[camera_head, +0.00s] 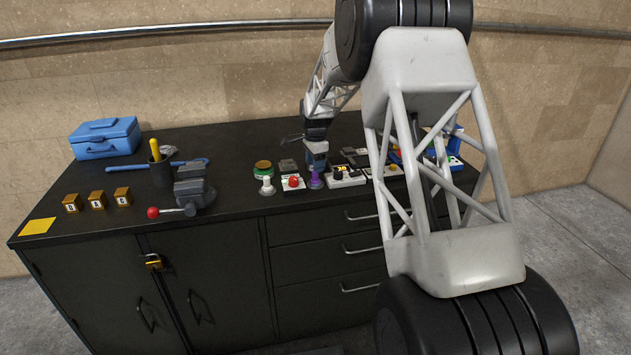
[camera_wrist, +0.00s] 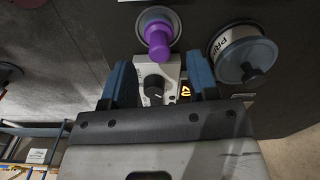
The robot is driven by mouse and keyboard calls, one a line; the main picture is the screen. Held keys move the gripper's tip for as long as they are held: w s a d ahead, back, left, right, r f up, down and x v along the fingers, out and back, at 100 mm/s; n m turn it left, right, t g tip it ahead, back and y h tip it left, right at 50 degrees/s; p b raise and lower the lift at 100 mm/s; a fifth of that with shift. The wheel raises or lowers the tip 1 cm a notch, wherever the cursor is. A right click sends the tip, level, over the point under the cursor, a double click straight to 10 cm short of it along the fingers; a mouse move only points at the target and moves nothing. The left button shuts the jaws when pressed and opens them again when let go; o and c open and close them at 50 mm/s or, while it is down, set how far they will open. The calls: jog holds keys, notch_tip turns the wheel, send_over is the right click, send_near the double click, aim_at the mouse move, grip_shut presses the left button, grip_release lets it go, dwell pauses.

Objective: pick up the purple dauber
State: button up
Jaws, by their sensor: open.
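The purple dauber (camera_head: 315,182) stands upright on the black cabinet top, between a red-buttoned box and a white box with a dark knob. In the wrist view, the purple dauber (camera_wrist: 159,36) has a round purple knob end and a pale round base. My gripper (camera_wrist: 157,66) is open and empty there, with its two blue fingers apart. The dauber lies just past the fingertips, roughly centred between them, and no contact shows. In the head view, my gripper (camera_head: 316,158) is directly above and behind the dauber, and its fingers are hard to make out.
The white box with a dark knob (camera_wrist: 155,88) shows between my fingers. A round labelled tin (camera_wrist: 243,52) is close to the right finger. A white dauber (camera_head: 266,186) and the red-buttoned box (camera_head: 293,183) stand left of the purple dauber. A vise (camera_head: 192,190) is further left.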

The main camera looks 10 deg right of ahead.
aim_at(315, 179)
jog(key=shift+f, duration=2.35)
grip_shut()
